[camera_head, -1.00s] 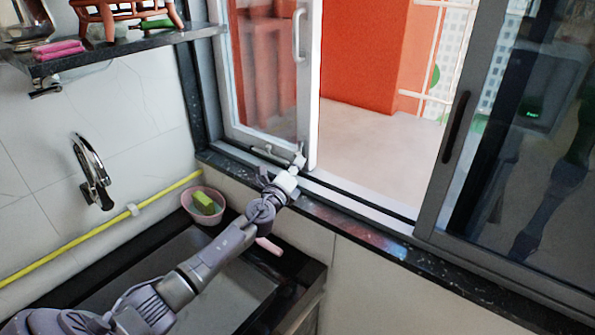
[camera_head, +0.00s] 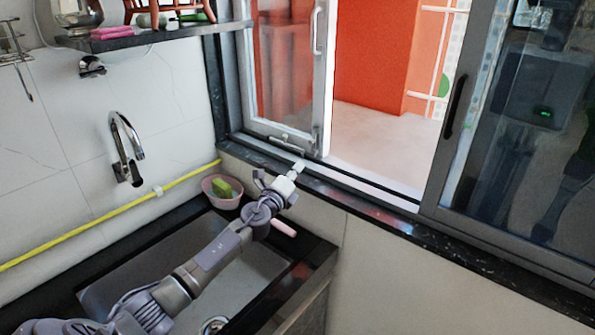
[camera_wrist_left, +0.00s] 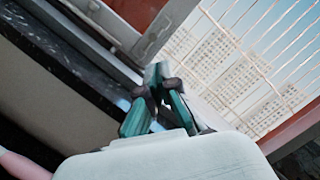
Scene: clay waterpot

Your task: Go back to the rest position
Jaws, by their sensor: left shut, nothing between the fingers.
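My left gripper (camera_head: 299,167) is at the end of my left arm, which reaches over the sink toward the window corner. Its fingers are shut and empty. In the head view its tip shows in front of the dark window sill (camera_head: 385,219), close to the window track; I cannot tell whether it touches. In the left wrist view the teal and dark fingers (camera_wrist_left: 158,85) are together, with the sill and window frame behind them. My right gripper is not in view.
The sink (camera_head: 130,290) lies under my left arm. A pink bowl (camera_head: 213,198) with a green-yellow sponge (camera_head: 224,187) stands at its back corner. A faucet (camera_head: 124,150) and a yellow hose (camera_head: 95,228) are on the wall. A shelf (camera_head: 150,38) hangs above. The sliding window is open in the middle.

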